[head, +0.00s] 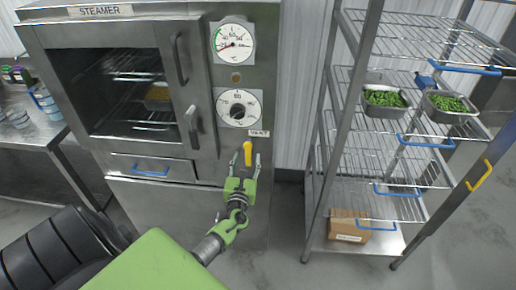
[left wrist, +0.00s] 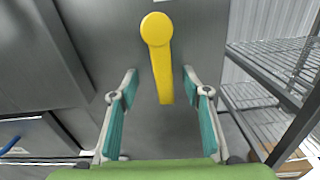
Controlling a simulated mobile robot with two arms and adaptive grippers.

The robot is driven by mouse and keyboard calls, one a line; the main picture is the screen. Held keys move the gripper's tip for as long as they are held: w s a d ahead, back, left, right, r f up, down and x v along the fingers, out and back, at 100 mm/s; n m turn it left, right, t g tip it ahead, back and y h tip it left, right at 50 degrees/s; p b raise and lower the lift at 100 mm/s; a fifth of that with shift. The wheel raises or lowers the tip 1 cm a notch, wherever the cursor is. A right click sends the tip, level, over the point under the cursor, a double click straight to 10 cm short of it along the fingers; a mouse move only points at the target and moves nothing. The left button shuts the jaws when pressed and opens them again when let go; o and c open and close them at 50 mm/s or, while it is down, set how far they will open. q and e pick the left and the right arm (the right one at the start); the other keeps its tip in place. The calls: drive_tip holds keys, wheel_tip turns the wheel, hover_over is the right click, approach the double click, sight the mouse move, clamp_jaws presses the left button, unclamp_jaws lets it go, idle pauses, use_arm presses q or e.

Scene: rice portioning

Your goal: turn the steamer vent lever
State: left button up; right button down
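The yellow vent lever (head: 247,152) is on the steamer's front panel, below the dials and next to a small label. It hangs pointing down. In the left wrist view the lever (left wrist: 160,58) shows its round hub at the top and its arm hanging between my fingers. My left gripper (head: 246,162) is open, with one finger on each side of the lever's lower part and a visible gap on both sides. The left wrist view also shows the open left gripper (left wrist: 160,95). The steamer (head: 195,20) has its door closed. My right gripper is not in view.
A wire rack (head: 345,110) stands to the right, with two metal pans of green vegetables (head: 385,97) (head: 450,104) on it. A cardboard box (head: 348,225) lies on its lowest shelf. A metal counter (head: 35,132) stands at the left.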

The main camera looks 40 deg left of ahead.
use_arm(q)
drive_tip(key=o, duration=0.5)
drive_tip(key=shift+d, duration=0.1)
drive_tip(key=shift+p+v, duration=0.55)
drive_tip(key=shift+v, duration=1.4)
drive_tip(key=v, duration=0.4)
drive_tip(key=shift+p, duration=0.3)
